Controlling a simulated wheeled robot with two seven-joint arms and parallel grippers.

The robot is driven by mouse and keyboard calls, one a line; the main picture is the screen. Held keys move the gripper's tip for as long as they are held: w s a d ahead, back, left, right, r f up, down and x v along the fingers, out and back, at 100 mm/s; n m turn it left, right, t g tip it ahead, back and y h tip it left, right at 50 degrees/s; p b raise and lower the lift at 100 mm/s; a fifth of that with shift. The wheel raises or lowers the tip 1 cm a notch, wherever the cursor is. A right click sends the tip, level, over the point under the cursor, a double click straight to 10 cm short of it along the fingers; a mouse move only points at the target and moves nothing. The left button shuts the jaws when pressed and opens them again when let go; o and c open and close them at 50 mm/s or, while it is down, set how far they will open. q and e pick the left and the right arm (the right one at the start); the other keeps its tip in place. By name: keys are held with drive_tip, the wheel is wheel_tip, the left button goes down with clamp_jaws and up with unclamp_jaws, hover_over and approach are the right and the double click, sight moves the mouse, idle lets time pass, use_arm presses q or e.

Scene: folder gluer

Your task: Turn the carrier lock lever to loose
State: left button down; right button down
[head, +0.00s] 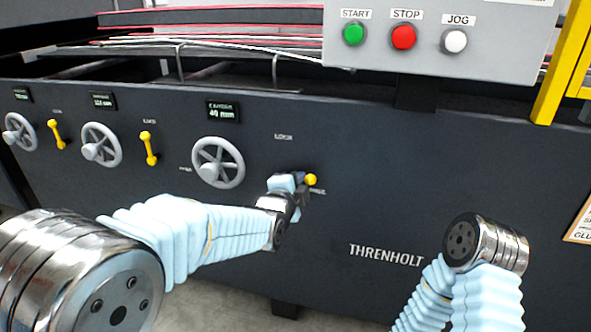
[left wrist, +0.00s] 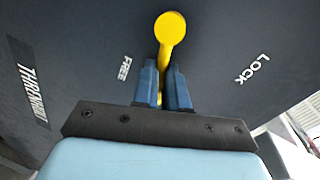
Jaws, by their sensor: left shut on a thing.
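The carrier lock lever is yellow with a round knob (head: 311,179), on the dark machine panel right of the third handwheel. In the left wrist view the knob (left wrist: 171,27) stands out beyond my blue fingertips. My left gripper (head: 300,184) is shut on the lever, with a finger on each side of its shaft in the left wrist view (left wrist: 163,80). The FREE label (left wrist: 125,68) is left of the lever and the LOCK label (left wrist: 252,69) is farther off to its right. The lever's pivot is hidden by the gripper. My right gripper is out of view.
A grey handwheel (head: 218,162) sits left of the lever under a display reading 40 mm (head: 223,111). Two more handwheels and two yellow levers (head: 150,148) (head: 56,134) are farther left. A button box (head: 450,62) overhangs at upper right. The panel below it is clear.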

use_arm(q)
drive_tip(key=shift+d+f+m+p, duration=0.1)
drive_tip(key=shift+f+m+p, duration=0.5)
drive_tip(key=shift+m, duration=0.4)
drive_tip(key=shift+y, duration=0.4)
drive_tip(key=c, duration=1.2)
unclamp_jaws()
